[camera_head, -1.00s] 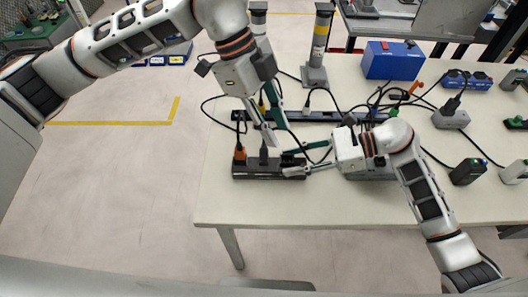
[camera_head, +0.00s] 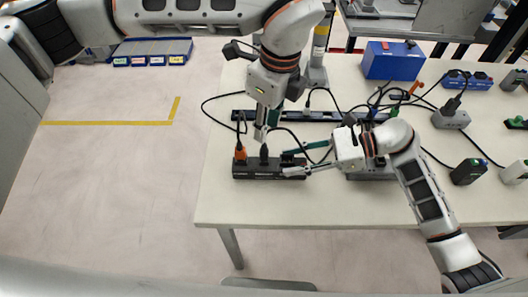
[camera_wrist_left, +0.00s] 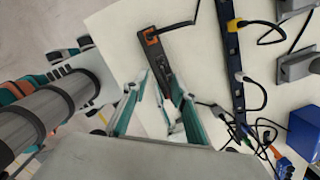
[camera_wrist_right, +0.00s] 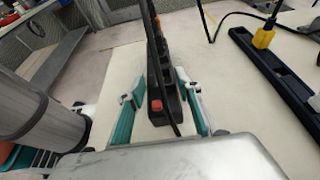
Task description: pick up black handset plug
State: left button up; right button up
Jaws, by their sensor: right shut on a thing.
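The short black power strip (camera_head: 270,175) lies near the table's front left edge. An orange plug (camera_head: 240,154) and a black plug (camera_head: 264,151) stand in it, each with a cable. I cannot tell for certain that this is the handset plug. My left gripper (camera_head: 262,135) points down just above the black plug. In the left wrist view its fingers (camera_wrist_left: 162,78) are apart, with the strip showing between them. My right gripper (camera_head: 294,171) is shut on the strip's right end; in the right wrist view its fingers (camera_wrist_right: 160,98) flank the strip.
A long black power rail (camera_head: 325,116) lies behind, with cables over it. Several plugs, cables and adapters lie on the right. The table's front left area is clear.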

aim_at(264, 145)
pick_arm(q)
jog(key=shift+w+a+f, duration=0.15)
jog(key=shift+f, duration=0.95)
jog(key=shift+w+a+f, duration=0.1)
jog(key=shift+w+f, duration=0.05)
jog(key=shift+f, duration=0.9)
jog(key=shift+w+a+f, duration=0.15)
jog(key=shift+f, duration=0.95)
grip_shut()
